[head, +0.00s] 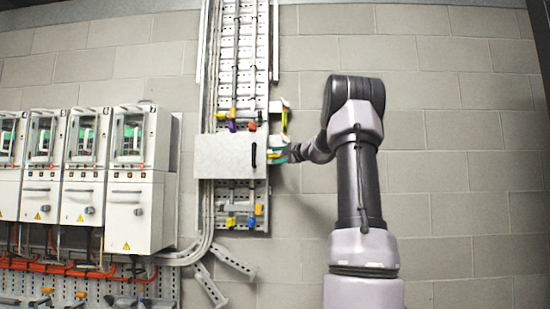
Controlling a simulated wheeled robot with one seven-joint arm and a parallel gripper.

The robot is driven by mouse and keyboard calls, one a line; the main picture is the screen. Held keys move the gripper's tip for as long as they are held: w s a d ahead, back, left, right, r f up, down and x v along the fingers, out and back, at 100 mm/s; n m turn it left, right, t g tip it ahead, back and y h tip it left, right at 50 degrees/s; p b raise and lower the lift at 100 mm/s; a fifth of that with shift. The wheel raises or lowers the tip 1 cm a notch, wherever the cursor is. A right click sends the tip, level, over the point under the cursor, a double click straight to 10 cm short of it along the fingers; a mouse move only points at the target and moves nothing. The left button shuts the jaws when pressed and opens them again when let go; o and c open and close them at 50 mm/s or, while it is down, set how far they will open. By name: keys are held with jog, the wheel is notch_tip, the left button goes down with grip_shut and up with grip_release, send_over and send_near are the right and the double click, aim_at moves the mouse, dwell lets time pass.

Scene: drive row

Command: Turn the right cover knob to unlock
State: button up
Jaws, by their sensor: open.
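A pale metal cover (222,157) is on the perforated wall panel, with a black upright handle (254,155) near its right edge. A purple knob-like part (232,127) and an orange-red one (252,127) sit just above the cover. I cannot tell which part is the right cover knob or how it is turned. My gripper (279,153) is at the cover's right edge, small and partly hidden by my wrist, with teal and yellow showing around it. It is open. I cannot tell if it touches anything.
Small yellow and blue parts (231,222) sit below the cover. A row of white drive cabinets (137,205) with clear windows stands at left, with orange cables below. Bare block wall (455,130) lies to the right of my arm.

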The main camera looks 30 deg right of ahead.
jog(key=shift+w+a, duration=0.2)
jog(key=shift+w, duration=0.5)
grip_shut()
